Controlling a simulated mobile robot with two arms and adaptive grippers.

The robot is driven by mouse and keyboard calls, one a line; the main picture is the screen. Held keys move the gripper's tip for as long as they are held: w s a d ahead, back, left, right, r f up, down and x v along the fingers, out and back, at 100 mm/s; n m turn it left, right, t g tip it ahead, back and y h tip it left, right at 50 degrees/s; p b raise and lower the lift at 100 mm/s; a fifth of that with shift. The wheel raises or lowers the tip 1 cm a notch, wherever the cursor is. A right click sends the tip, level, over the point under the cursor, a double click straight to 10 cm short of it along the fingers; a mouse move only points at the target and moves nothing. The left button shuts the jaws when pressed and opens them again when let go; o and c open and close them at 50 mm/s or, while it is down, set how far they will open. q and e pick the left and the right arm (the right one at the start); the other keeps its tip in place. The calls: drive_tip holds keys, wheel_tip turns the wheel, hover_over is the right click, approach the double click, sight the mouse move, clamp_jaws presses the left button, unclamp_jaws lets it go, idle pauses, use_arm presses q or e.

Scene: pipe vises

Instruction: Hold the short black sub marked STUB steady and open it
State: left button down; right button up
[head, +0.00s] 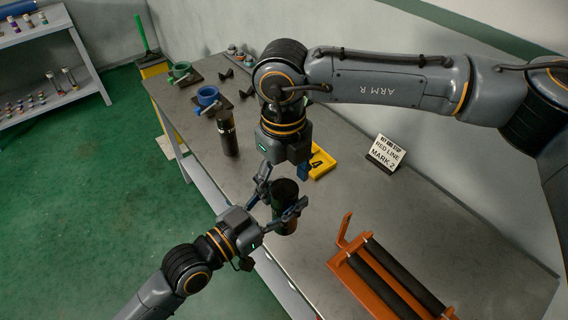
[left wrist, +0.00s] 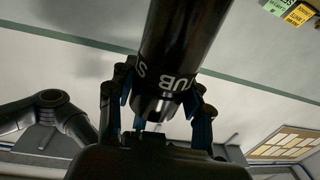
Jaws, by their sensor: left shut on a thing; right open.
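The short black sub (head: 285,203) is upright, held between the fingers of my left gripper (head: 282,191) at the bench's front edge. In the left wrist view the sub (left wrist: 178,50) shows white letters reading STUB, partly broken by its curve, and a narrower lower end in the picture. My left gripper's fingers (left wrist: 163,105) lie on both sides of it. My right gripper (head: 284,171) comes down from above, open, close over the sub's top. Whether it touches the sub cannot be told.
Another black cylinder (head: 227,133) stands on the bench (head: 330,220). A blue vise (head: 207,97) and a green vise (head: 180,71) sit farther back. A yellow tray (head: 323,163) lies behind my right gripper. A sign (head: 386,153) and an orange roller stand (head: 350,262) are at right.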

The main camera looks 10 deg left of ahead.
drive_tip(key=shift+f, duration=1.3)
drive_tip(key=c, duration=1.2)
drive_tip(key=n, duration=0.3)
drive_tip(key=shift+d, duration=0.1)
drive_tip(key=o, duration=1.3)
drive_tip(key=shift+r, duration=0.1)
